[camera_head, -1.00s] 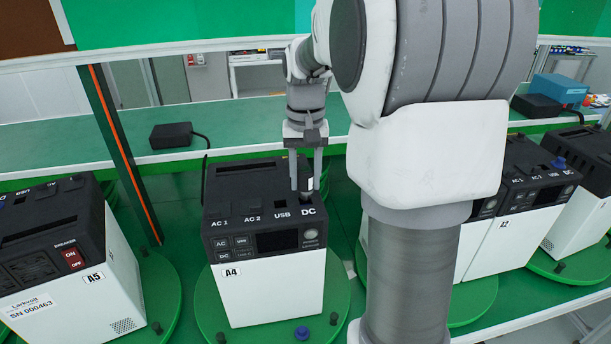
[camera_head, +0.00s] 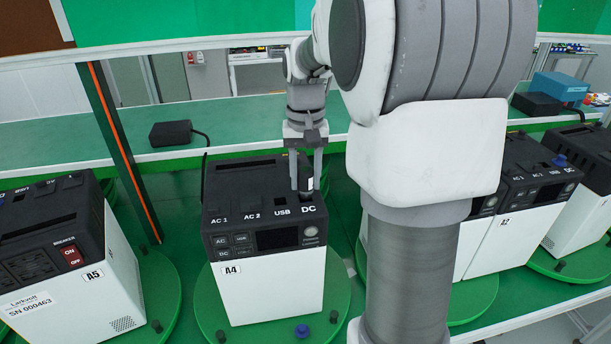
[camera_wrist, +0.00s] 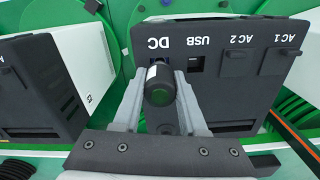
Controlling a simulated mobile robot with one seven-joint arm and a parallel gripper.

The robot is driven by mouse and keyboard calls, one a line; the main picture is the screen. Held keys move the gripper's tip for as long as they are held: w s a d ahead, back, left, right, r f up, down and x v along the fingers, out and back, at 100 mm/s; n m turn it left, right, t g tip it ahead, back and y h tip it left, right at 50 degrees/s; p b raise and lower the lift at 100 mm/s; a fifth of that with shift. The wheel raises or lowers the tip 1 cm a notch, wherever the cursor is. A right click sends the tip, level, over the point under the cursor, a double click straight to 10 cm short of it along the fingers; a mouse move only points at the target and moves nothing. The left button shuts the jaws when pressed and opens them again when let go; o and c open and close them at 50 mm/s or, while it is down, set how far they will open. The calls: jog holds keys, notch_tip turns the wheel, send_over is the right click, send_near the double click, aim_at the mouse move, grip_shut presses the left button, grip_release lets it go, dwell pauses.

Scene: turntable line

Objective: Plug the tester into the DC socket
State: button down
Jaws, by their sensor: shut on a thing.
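The power station A4 (camera_head: 268,285) stands on a green turntable, with AC 1, AC 2, USB and DC marked on its black top. My gripper (camera_head: 307,186) points down at the DC end of that top. In the wrist view my gripper (camera_wrist: 163,98) is shut on the tester (camera_wrist: 159,88), a dark cylinder with a white label. The tester sits directly by the DC label and covers the DC socket. I cannot tell whether its plug is in the socket. The USB port (camera_wrist: 196,64) beside it is uncovered.
Power station A5 (camera_head: 75,260) stands to the left, and others (camera_head: 530,200) stand to the right behind my arm. A black adapter (camera_head: 171,134) lies on the shelf behind. A green post with an orange stripe (camera_head: 122,160) rises left of A4.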

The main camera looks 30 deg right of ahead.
jog(key=shift+f+b, duration=0.55)
jog(key=shift+f, duration=0.4)
jog(key=shift+c, duration=1.9)
grip_release()
notch_tip(320, 180, up, 17)
jog(key=s+a+f+n+t, duration=0.2)
jog(key=s+a+f, duration=0.4)
jog(key=s, duration=0.3)
jog(key=s+a+f+n+t, duration=0.3)
jog(key=s+a+f, duration=0.2)
jog(key=s, duration=0.4)
jog(key=shift+s+a+f+t, duration=0.25)
jog(key=shift+a+f+t, duration=0.1)
jog(key=shift+a, duration=0.35)
